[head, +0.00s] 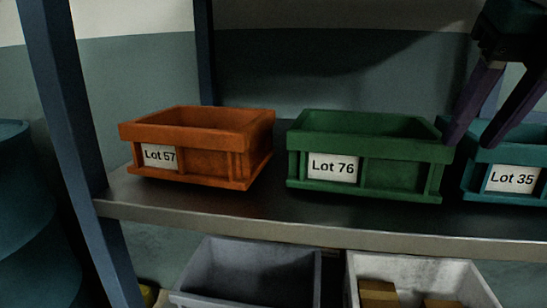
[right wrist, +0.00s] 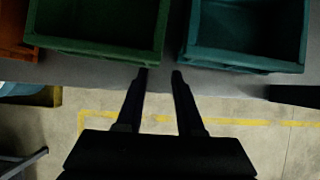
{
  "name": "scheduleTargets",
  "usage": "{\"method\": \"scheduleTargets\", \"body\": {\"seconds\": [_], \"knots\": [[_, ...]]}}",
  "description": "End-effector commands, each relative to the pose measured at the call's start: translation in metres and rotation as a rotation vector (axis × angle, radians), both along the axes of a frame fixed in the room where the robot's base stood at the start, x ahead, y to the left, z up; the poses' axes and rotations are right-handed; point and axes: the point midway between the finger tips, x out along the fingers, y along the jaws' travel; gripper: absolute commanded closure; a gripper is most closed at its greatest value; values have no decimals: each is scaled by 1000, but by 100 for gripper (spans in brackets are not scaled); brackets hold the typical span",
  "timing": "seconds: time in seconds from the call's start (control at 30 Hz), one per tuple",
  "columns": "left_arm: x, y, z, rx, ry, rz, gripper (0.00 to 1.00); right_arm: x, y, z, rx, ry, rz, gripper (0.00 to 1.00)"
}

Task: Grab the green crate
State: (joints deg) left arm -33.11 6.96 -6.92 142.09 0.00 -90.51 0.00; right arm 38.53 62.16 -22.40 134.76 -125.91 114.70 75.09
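The green crate (head: 395,178), labelled Lot 76, stands upright on the shelf between an orange and a teal crate. It looks empty as far as I can see inside. In the right wrist view the green crate (right wrist: 98,22) is at the top left. My right gripper (head: 469,141) comes down from the upper right, by the gap between the green and teal crates. In the right wrist view my right gripper (right wrist: 160,74) has its two fingers apart with nothing between them. My left gripper is out of view.
The orange crate (head: 205,162), Lot 57, stands left, and the teal crate (head: 482,172), Lot 35, right. The shelf (head: 220,210) has a blue post (head: 75,130) at its left. Grey (head: 253,268) and white (head: 440,278) bins sit below; the white one holds boxes.

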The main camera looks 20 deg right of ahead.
Motion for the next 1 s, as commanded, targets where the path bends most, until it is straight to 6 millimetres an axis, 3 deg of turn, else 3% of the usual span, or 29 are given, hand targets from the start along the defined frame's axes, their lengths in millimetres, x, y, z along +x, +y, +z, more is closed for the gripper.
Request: {"method": "scheduleTargets", "body": {"seconds": [0.4,0.63,0.83,1.0], "knots": [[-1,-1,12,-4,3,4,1,67,-40,2,2,1,2,63],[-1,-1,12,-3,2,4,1,78,-47,-4,1,4,5,63],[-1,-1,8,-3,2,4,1,90,-55,-31,3,6,4,63],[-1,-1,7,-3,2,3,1,97,-59,-43,1,3,4,63]]}}
